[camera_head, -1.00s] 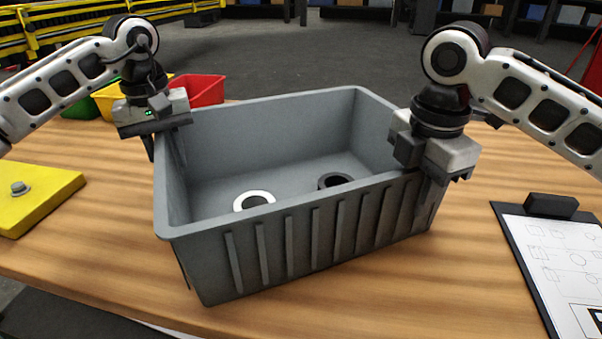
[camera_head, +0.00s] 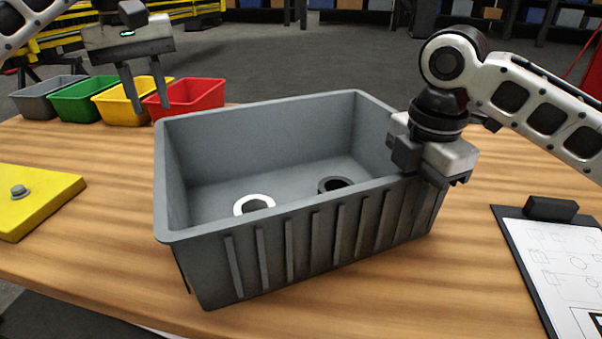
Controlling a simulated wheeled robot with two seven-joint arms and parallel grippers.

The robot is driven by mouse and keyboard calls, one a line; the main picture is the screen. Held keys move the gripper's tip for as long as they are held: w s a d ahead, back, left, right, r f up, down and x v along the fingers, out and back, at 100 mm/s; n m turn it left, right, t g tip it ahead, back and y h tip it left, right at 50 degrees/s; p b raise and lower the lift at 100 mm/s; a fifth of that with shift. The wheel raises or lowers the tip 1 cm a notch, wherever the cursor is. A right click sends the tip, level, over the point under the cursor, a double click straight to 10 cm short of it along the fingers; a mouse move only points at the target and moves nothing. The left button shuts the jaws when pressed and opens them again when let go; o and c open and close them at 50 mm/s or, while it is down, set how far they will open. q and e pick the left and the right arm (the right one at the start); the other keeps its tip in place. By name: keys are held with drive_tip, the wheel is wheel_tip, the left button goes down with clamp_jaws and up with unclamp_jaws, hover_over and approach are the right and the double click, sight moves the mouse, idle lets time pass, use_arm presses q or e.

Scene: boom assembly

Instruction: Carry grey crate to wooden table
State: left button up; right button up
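The grey crate (camera_head: 330,235) sits on the wooden table (camera_head: 480,275), its ribbed side facing me. A white ring (camera_head: 254,204) and a dark ring (camera_head: 335,184) lie on its floor. My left gripper (camera_head: 147,98) is open and empty, raised above and behind the crate's left end, in front of the small bins. My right gripper (camera_head: 425,190) is at the crate's right end, with its fingers down at the rim. One finger shows outside the wall; the other is hidden, and it appears closed on the rim.
Small grey (camera_head: 46,97), green (camera_head: 88,100), yellow (camera_head: 128,100) and red (camera_head: 190,97) bins stand at the back left. A yellow plate (camera_head: 35,198) with a bolt lies at the left. A clipboard (camera_head: 555,265) lies at the right.

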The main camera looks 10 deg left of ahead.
wheel_tip(320, 180, up, 12)
drive_tip(key=shift+s+d, duration=0.15)
drive_tip(key=shift+s, duration=0.1)
idle(0.5)
